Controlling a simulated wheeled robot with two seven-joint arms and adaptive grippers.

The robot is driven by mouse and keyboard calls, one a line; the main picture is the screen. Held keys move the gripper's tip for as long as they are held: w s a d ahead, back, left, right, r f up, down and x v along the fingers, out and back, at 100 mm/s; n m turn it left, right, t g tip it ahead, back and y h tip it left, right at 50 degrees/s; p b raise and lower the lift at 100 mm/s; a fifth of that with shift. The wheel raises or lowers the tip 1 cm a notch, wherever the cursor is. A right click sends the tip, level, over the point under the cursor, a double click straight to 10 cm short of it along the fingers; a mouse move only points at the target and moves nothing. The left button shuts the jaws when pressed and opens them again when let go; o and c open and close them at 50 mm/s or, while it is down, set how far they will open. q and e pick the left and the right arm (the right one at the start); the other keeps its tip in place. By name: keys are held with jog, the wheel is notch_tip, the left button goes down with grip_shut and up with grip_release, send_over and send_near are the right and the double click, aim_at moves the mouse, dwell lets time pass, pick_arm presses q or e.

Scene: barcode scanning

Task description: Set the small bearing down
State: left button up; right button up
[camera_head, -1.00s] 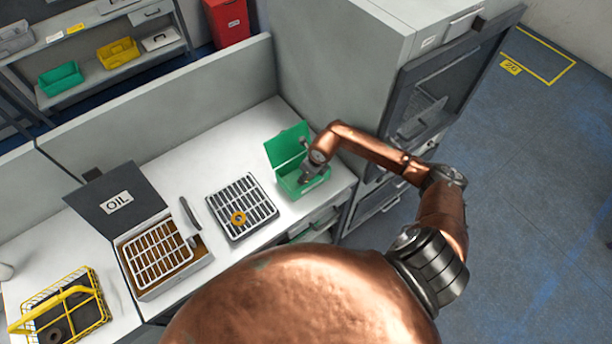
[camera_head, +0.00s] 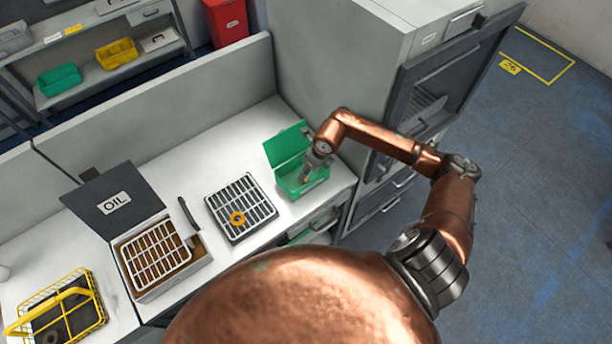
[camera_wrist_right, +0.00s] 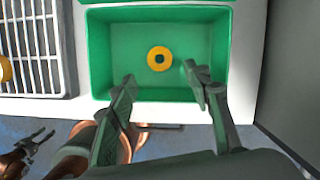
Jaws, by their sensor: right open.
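A small yellow-orange ring bearing (camera_wrist_right: 150,60) lies flat on the floor of the green box (camera_wrist_right: 103,50) in the right wrist view. My right gripper (camera_wrist_right: 158,72) is open, its two fingers apart, with the bearing just beyond and between the fingertips, not gripped. In the head view my right gripper (camera_head: 308,174) points down into the green box (camera_head: 285,188), and a bit of orange shows below it. A second yellow-orange ring (camera_head: 231,218) lies on the slatted rack. My left gripper (camera_wrist_right: 38,138) shows small at the lower left of the right wrist view; its jaw state is unclear.
The box's green lid (camera_head: 285,147) stands open at its back. The slatted rack (camera_head: 262,228) lies to the left. An oil box with raised lid (camera_head: 132,182) and a yellow wire basket (camera_head: 92,285) stand further left. A grey cabinet (camera_head: 335,60) rises behind.

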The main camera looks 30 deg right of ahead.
jog(key=v, duration=0.6)
jog(key=shift+r+b, duration=0.15)
jog(key=shift+b, duration=0.3)
